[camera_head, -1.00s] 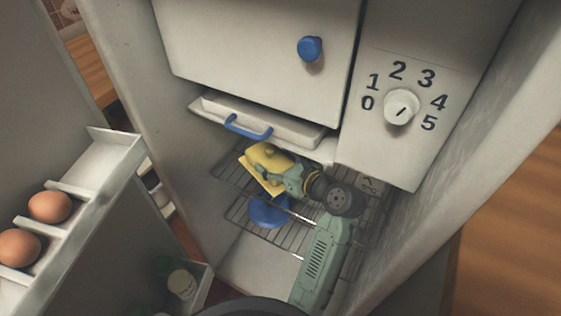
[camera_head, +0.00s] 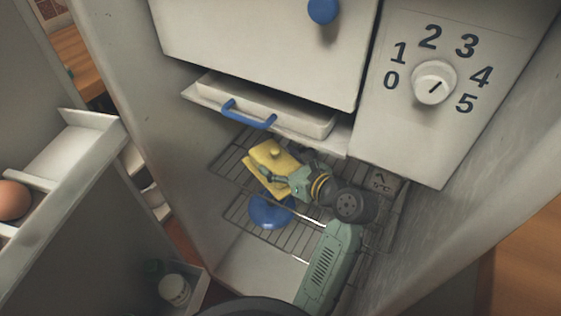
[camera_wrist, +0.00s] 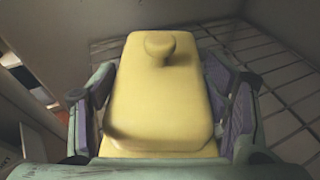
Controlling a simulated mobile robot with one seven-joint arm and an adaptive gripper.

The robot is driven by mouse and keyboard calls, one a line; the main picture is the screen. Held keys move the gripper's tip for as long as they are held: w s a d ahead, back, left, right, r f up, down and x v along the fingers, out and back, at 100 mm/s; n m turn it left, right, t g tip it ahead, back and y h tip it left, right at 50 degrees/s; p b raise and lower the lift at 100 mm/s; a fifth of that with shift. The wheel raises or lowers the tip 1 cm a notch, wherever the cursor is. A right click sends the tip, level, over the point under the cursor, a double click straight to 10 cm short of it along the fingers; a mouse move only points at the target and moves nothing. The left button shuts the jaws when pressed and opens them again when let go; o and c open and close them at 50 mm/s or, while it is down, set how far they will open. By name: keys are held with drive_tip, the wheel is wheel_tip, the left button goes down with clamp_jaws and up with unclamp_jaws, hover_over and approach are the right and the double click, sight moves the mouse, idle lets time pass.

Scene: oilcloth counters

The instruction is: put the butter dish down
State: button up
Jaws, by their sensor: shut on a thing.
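The butter dish (camera_head: 270,158) is yellow, with a knobbed lid and a base plate, and is inside the open fridge. My gripper (camera_head: 277,181) is shut on it, with one finger along each side. In the wrist view the butter dish (camera_wrist: 160,95) fills the middle between the two fingers of my gripper (camera_wrist: 165,112), its knob toward the far end. The dish is over the upper wire shelf (camera_head: 232,158). I cannot tell whether its underside touches the wires.
A blue round object (camera_head: 270,212) is below the dish. A shallow tray with a blue handle (camera_head: 248,115) is just above, under the freezer door (camera_head: 250,45). The dial panel (camera_head: 430,90) is at right. The open fridge door holds an egg (camera_head: 12,200) and a jar (camera_head: 174,289).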

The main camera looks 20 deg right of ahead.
drive_tip(key=o, duration=2)
drive_tip(key=shift+f, duration=0.1)
drive_tip(key=shift+c, duration=0.2)
drive_tip(key=v, duration=0.7)
drive_tip(key=shift+s+d+r, duration=0.1)
drive_tip(key=shift+s+r, duration=0.15)
